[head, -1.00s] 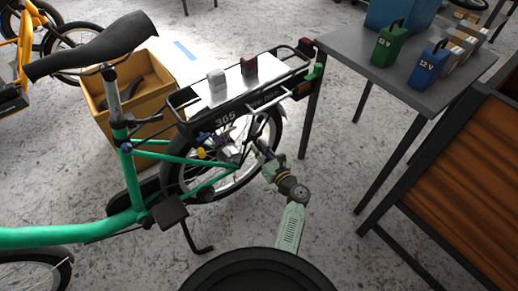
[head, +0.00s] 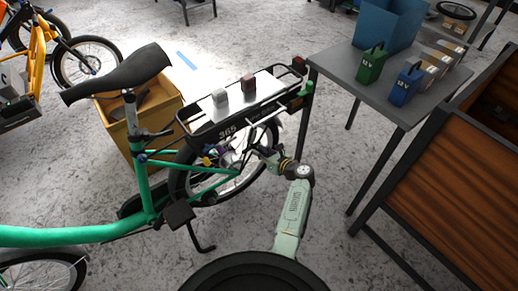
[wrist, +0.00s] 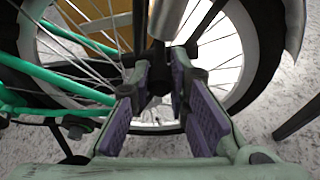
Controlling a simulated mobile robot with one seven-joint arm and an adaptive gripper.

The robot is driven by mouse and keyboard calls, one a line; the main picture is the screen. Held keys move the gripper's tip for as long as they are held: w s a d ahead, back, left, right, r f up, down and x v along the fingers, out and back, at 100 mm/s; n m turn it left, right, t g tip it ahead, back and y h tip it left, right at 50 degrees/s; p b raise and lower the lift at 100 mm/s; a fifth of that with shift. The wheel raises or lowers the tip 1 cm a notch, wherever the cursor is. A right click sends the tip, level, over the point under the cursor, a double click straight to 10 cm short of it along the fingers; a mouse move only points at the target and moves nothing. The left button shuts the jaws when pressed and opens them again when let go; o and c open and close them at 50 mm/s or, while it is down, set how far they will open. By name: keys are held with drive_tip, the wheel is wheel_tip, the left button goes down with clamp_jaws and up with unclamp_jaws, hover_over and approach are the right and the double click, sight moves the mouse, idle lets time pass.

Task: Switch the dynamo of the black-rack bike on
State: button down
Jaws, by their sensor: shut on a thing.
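The black-rack bike has a green frame and a black rear rack (head: 228,133) marked 365. Its rear wheel (head: 180,181) stands beside my gripper (head: 262,153), which reaches in from the right below the rack. In the wrist view my gripper (wrist: 158,68) has its purple-padded fingers close together in front of the spokes, shut on a small part, seemingly of the dynamo. A silver cylinder (wrist: 172,18), which looks like the dynamo, shows just beyond the fingertips near the tyre (wrist: 262,45). The fingers hide the exact contact, and I cannot tell the dynamo's switch position.
A grey table (head: 424,105) with a green box (head: 371,66) and a blue box (head: 406,84) stands at the right. A wooden-panelled structure (head: 450,185) is at the right front. A wooden crate (head: 172,105) stands behind the bike. Bare floor lies between bike and table.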

drive_tip(key=shift+w+r, duration=0.1)
drive_tip(key=shift+r, duration=0.05)
drive_tip(key=c, duration=1.5)
unclamp_jaws()
drive_tip(key=shift+d, duration=0.15)
drive_tip(key=v, duration=1.2)
drive_tip(key=shift+r, duration=0.15)
